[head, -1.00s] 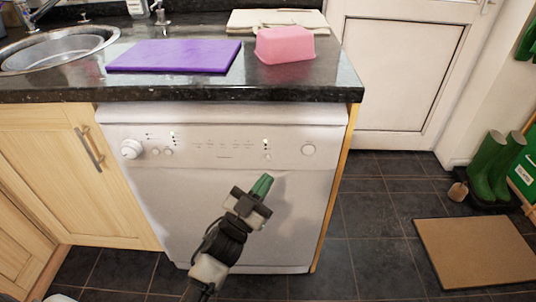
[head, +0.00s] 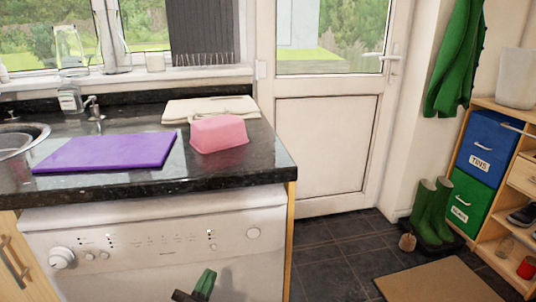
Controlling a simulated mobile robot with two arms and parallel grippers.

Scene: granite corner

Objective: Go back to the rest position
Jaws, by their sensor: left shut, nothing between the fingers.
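My left gripper (head: 203,284) is at the bottom edge of the head view, in front of the white dishwasher (head: 160,222). Its green fingers are together with nothing between them. Most of the arm behind it is cut off by the frame. My right gripper does not show.
The granite worktop (head: 235,175) bears a purple board (head: 105,152), a pink tub (head: 218,134) and folded cloths (head: 210,107). A sink (head: 18,138) is at the left. The white door (head: 325,150) stands behind open tiled floor. Green boots (head: 432,212), a mat (head: 435,280) and shelves (head: 510,200) are at the right.

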